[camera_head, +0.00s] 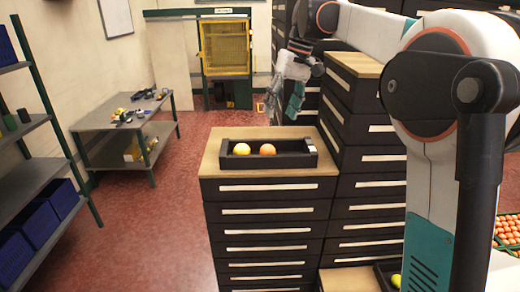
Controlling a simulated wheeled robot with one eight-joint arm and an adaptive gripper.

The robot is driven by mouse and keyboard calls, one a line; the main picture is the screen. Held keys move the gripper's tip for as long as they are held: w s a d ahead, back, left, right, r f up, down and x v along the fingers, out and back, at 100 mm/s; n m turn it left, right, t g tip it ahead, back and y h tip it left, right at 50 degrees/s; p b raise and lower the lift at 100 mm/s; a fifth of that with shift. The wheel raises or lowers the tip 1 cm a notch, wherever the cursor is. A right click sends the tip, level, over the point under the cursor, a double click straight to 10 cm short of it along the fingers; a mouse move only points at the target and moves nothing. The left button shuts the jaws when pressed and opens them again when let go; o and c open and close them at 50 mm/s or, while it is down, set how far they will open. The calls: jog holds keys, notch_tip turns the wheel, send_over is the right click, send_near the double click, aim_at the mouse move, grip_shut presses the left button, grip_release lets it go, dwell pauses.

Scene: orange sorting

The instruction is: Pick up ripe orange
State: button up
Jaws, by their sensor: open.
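A ripe orange (267,150) lies in a shallow black tray on the wooden top of a dark drawer cabinet. A paler yellow fruit (242,149) lies to its left in the same tray (270,163). My gripper (282,112) hangs with its fingers downward, above and beyond the tray in the picture. It is open and apart from both fruits. No fruit shows between its fingers.
Taller drawer cabinets (352,150) stand right of the tray. A crate of orange fruit (508,232) is at the right edge. A yellow-green fruit (396,280) shows at the bottom right. A shelf with blue bins (62,198) and a grey workbench (125,118) stand left; the red floor between is clear.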

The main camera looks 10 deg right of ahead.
aim_at(269, 145)
jog(key=shift+g+y, duration=0.3)
jog(key=shift+g, duration=0.2)
jog(key=w+f, duration=0.1)
jog(key=f, duration=0.2)
jog(key=w+a+f, duration=0.1)
jog(key=f, duration=0.2)
jog(key=w+f+p, duration=0.1)
jog(key=f, duration=0.2)
jog(key=shift+w+a+f, duration=0.15)
jog(key=shift+w+f, duration=0.1)
jog(key=shift+w, duration=0.1)
jog(key=shift+p+x, duration=0.7)
jog(key=shift+x, duration=1.85)
jog(key=shift+c, duration=0.5)
jog(key=c, duration=0.7)
